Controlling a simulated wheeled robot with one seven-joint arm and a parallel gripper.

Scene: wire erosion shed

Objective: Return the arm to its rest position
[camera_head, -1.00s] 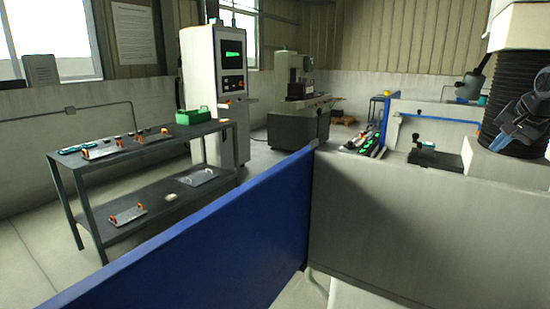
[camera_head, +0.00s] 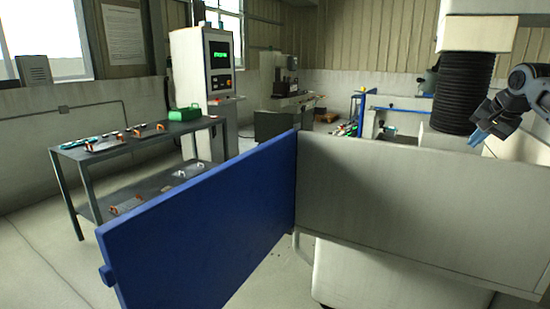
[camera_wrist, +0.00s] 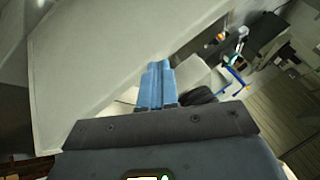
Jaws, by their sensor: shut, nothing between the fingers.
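My gripper (camera_head: 480,137) shows at the right of the head view, beside a black bellows column and above the grey panel. Its blue fingers (camera_wrist: 157,85) are in the middle of the wrist view, closed together with nothing between them. The forearm behind it runs off the right edge of the head view. The rest of the arm is out of view.
A blue door panel (camera_head: 200,225) stands open in front, hinged to a grey panel (camera_head: 390,205). A dark two-level bench (camera_head: 140,155) with fixtures stands at left, near a white control cabinet (camera_head: 205,90). The floor at lower left is clear.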

